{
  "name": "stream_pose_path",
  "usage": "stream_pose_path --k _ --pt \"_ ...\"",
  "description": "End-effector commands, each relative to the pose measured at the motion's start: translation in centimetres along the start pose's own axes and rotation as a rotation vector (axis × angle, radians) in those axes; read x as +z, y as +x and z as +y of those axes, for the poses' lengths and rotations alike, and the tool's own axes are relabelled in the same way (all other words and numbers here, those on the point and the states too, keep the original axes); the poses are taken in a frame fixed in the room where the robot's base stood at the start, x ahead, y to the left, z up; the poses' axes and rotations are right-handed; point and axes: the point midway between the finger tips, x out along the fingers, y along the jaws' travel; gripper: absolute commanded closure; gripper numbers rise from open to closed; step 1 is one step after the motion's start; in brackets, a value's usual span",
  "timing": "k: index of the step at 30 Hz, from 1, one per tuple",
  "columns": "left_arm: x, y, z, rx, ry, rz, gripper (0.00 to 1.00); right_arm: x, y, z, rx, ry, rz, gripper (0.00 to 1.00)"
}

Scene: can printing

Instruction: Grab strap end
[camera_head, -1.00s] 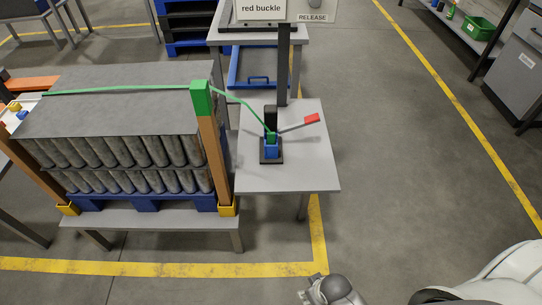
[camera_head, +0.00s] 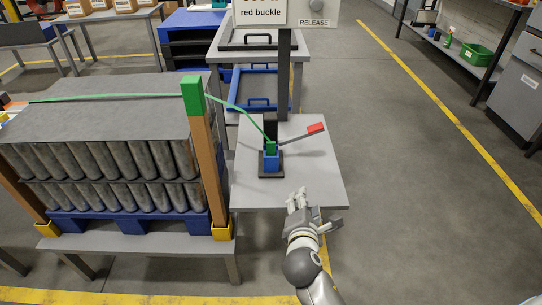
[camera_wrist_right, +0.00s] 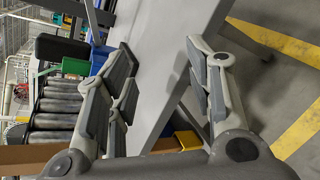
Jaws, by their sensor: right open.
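A green strap (camera_head: 236,105) runs over the stack of grey cans, past a green-capped corner post (camera_head: 192,97), and down to a small device (camera_head: 271,163) on the grey side table. The device has a blue body, a green part on top, a black upright and a lever with a red tip (camera_head: 316,128). The strap meets the green part; I cannot make out a loose end. My right gripper (camera_head: 297,196) is open and empty at the table's front edge, short of the device. In the right wrist view, its open fingers (camera_wrist_right: 160,62) straddle the table edge. My left gripper is out of view.
The side table (camera_head: 315,185) is bare around the device. The can stack (camera_head: 110,170) and its post stand to the left. Behind the table rises a dark pole with a "red buckle" sign (camera_head: 260,12). The floor to the right is clear.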

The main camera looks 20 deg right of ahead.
Motion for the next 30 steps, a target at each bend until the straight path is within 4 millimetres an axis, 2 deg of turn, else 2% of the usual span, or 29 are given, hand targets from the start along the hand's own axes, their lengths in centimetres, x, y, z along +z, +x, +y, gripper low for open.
stream_pose_path --k 1,3,6,10,16,24,30 --pt "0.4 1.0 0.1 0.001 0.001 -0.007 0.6 -0.1 0.6 2.0 0.055 -0.128 -0.03 0.52" --pt "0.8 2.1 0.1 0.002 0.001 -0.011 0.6 -0.3 1.1 4.5 0.123 -0.311 -0.078 0.52" --pt "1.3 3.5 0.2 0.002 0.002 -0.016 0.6 -0.7 1.5 7.6 0.202 -0.545 -0.146 0.52" --pt "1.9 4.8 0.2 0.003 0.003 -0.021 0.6 -1.4 1.6 10.8 0.274 -0.776 -0.224 0.52" --pt "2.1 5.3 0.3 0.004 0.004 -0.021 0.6 -1.9 2.3 12.8 0.312 -0.921 -0.277 0.52" --pt "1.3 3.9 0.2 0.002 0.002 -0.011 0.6 -1.5 5.9 14.3 0.312 -0.924 -0.279 0.52" --pt "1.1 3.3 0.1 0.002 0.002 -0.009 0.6 -1.3 7.1 14.8 0.311 -0.921 -0.277 0.52"
